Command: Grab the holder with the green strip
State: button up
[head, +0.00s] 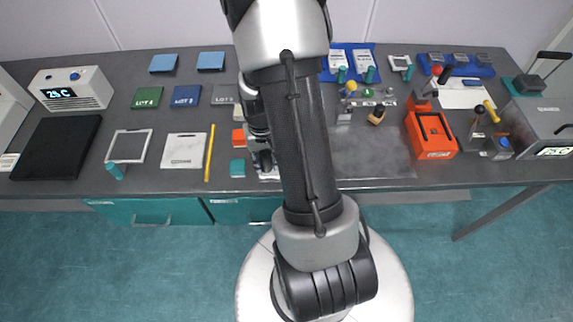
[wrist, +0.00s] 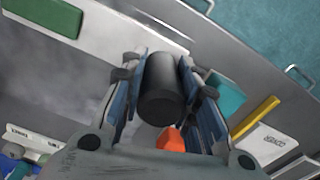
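My gripper (head: 265,163) is low over the front of the bench, left of my arm. In the wrist view its two blue-padded fingers (wrist: 165,100) stand apart, on either side of an upright black cylinder (wrist: 163,95). I cannot tell whether the pads press on it. A long pale holder-like piece (wrist: 125,25) with a green block (wrist: 45,14) lies at the upper left of the wrist view; my arm seems to hide it in the head view. A grey frame (head: 129,146) with a teal tab (head: 115,171) lies farther left. Which piece is the named holder is unclear.
An orange block (head: 238,138), a teal block (head: 237,168), a yellow stick (head: 210,153) and a white plate (head: 183,150) lie left of my gripper. An orange box (head: 431,134) stands at the right. The metal sheet (head: 385,155) between is mostly bare.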

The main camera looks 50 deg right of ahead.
grip_shut()
